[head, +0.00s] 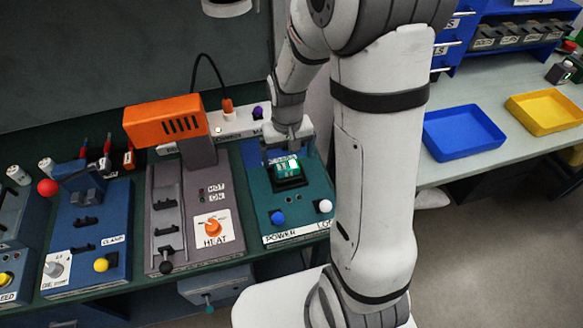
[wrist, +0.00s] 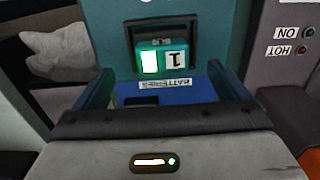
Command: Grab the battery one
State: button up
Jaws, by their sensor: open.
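The battery (wrist: 162,58) is a green-teal block with a lit green window and a label reading 1. It sits in a black-framed slot of the teal POWER unit (head: 262,205). In the head view the battery (head: 286,168) shows just below my gripper (head: 287,152). My gripper (wrist: 163,78) is open in the wrist view, its blue fingers spread left and right with the battery ahead between them. I see no contact with the battery. A label reading BATTERIES lies between the fingers.
The grey HEAT unit (head: 165,235) with its orange head (head: 165,120) stands close on the left, beyond it the blue CLAMP unit (head: 115,200). Blue (head: 462,133) and yellow (head: 545,112) trays lie on the bench at right.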

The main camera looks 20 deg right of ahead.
aim_at(287, 165)
jog(key=f, duration=0.5)
jog(key=shift+s+a+p, duration=0.15)
jog(key=shift+s+p, duration=0.05)
jog(key=shift+p, duration=0.2)
jog(key=c, duration=1.3)
